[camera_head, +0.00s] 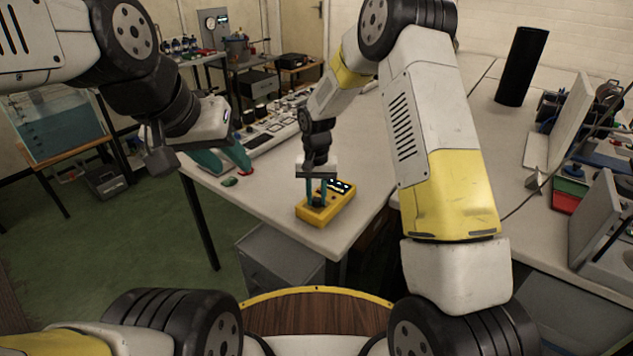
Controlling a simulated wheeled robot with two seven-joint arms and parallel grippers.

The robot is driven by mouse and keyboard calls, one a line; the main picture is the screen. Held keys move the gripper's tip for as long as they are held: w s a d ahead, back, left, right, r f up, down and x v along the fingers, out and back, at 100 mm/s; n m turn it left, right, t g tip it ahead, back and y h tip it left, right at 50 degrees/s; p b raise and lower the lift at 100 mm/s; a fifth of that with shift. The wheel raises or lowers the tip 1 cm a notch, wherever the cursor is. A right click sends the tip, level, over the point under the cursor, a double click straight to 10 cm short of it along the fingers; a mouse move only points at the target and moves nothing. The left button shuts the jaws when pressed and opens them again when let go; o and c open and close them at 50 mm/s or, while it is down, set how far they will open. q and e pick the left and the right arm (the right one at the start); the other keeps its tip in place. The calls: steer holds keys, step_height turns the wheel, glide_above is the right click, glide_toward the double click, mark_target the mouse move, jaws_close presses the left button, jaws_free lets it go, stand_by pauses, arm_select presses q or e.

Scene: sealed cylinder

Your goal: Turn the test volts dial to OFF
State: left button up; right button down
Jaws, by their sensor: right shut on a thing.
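A yellow test meter (338,208) with a small lit display lies on the white table near its front corner. My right gripper (318,202) points down onto the meter's left part, with its teal fingers shut on the test volts dial. The fingers hide most of the dial, so its setting cannot be read. My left gripper (238,165) is over the table's left edge, away from the meter. Its teal fingers are apart, with nothing seen between them.
A long panel of instruments (275,125) stands behind the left gripper. A black cylinder (521,66) stands on the right table, with equipment and red and green trays (568,194) further right.

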mark_target(317, 199)
steer(key=n, duration=0.6)
steer(key=shift+n, duration=0.3)
steer(key=n, duration=0.6)
steer(key=shift+n, duration=0.3)
steer(key=c, duration=1.2)
jaws_free()
steer(key=shift+o, duration=0.2)
steer(key=shift+r, duration=3.9)
steer(key=shift+r, duration=0.1)
